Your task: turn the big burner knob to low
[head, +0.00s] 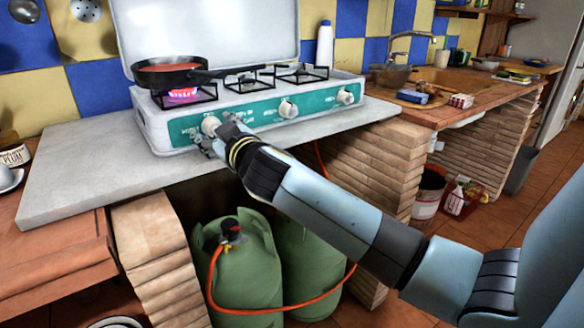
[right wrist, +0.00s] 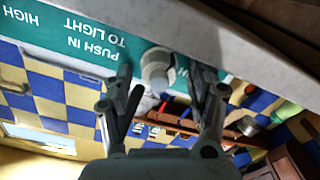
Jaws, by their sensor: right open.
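The white camping stove (head: 150,128) has a green front panel with three pale knobs. The left knob (head: 210,125) is below the lit burner (head: 184,94), which has a blue-pink flame under a dark pan (head: 168,76). My right gripper (head: 222,138) is at this left knob. In the right wrist view the knob (right wrist: 157,68) shows between the two open fingers (right wrist: 163,82), one on each side; I cannot tell whether they touch it. Upside-down panel lettering there reads "PUSH IN TO LIGHT" and "HIGH". The knob's pointer is unclear. My left gripper is out of view.
The middle knob (head: 287,108) and right knob (head: 345,96) are farther along the panel. The stove stands on a grey slab (head: 90,165). Green gas bottles (head: 245,265) with an orange hose stand below. A white bottle (head: 325,45) stands behind the stove.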

